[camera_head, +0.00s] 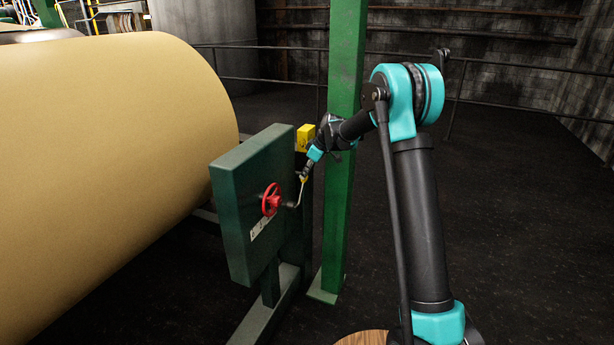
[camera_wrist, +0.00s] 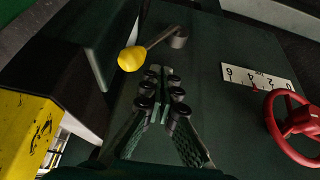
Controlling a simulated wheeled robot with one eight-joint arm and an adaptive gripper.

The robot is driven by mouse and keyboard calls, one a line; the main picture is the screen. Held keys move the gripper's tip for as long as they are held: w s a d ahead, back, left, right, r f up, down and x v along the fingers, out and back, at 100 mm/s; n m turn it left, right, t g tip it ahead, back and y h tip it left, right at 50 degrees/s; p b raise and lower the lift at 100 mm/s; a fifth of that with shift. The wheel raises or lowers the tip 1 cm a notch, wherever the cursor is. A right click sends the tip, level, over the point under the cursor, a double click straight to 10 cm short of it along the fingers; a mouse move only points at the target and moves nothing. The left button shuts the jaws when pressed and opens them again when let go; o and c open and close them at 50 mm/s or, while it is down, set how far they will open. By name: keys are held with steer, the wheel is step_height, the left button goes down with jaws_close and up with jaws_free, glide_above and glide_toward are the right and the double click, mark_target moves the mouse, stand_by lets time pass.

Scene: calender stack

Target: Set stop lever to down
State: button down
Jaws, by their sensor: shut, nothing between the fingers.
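The stop lever is a thin metal rod with a yellow knob (camera_wrist: 132,58) on its end and a grey pivot (camera_wrist: 179,38) on the dark green panel. In the head view the lever (camera_head: 299,192) slants upward from its pivot, knob at the top. My gripper (camera_wrist: 160,72) is shut and empty. Its fingertips are close beside the knob in the wrist view; I cannot tell whether they touch it. In the head view my gripper (camera_head: 304,174) is at the knob, above the pivot, and partly blends with it.
A red handwheel (camera_head: 271,199) and a white number scale (camera_wrist: 257,77) are on the panel (camera_head: 236,190). A yellow box (camera_head: 306,137) is behind the panel. A green post (camera_head: 342,150) stands close by my arm. A large tan roll (camera_head: 110,150) fills the left.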

steer(key=v, duration=1.1)
steer(key=s+d+f+m+h, duration=0.1)
steer(key=s+d+f+m, duration=0.3)
steer(key=s, duration=1)
steer(key=s+d+f+m+t+h, duration=0.1)
steer(key=s+d+f+m, duration=0.4)
steer(key=s+d, duration=0.6)
steer(key=s+d+f+m+t+h, duration=0.1)
steer(key=s+d+f+m, duration=0.3)
steer(key=s, duration=1.4)
steer(key=d+f+h, duration=0.1)
steer(key=d+f, duration=0.1)
steer(key=d, duration=0.1)
steer(key=shift+d+m+h, duration=0.4)
